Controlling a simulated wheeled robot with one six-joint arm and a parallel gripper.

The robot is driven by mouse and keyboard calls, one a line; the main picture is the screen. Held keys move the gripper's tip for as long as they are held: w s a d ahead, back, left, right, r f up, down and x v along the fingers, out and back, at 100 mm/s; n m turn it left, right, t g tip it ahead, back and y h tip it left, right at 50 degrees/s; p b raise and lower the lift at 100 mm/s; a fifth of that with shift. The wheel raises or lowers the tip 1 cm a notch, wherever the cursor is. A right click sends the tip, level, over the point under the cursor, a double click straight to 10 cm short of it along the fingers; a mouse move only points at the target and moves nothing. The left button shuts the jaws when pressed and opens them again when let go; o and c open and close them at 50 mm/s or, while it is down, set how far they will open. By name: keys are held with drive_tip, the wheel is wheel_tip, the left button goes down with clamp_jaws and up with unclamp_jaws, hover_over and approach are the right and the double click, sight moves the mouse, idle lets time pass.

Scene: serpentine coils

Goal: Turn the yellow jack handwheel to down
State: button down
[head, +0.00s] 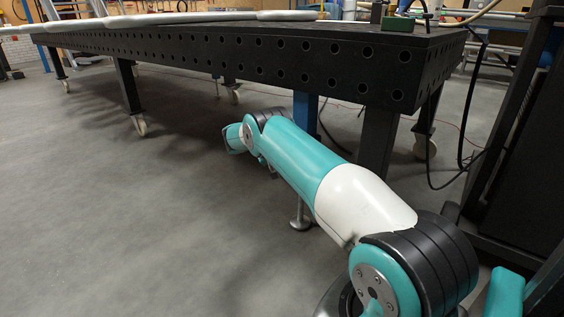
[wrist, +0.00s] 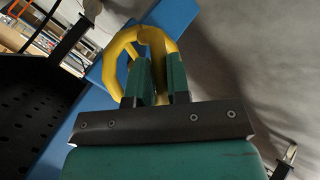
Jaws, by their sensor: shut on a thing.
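The yellow jack handwheel (wrist: 110,65) shows in the wrist view, just beyond my fingertips, against a blue post. My gripper (wrist: 160,68) has its two dark green fingers on either side of a part of the wheel's rim and is shut on it. The fingers hide part of the wheel. In the head view my teal and white arm reaches low under the table edge, and neither the handwheel nor the fingertips can be made out there.
A black perforated table (head: 290,60) on legs with casters stands above and behind my arm. A blue leg (head: 306,110) shows under it, with a metal foot (head: 300,218) on the floor below my arm. A dark cable (head: 470,110) hangs at the right. The floor at the left is clear.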

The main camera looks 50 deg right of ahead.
drive_tip(key=c, duration=1.4)
unclamp_jaws()
drive_tip(key=shift+s+f, duration=0.1)
drive_tip(key=p+v, duration=0.6)
drive_tip(key=v, duration=1.1)
drive_tip(key=shift+a+r, duration=0.1)
drive_tip(key=shift+r, duration=0.2)
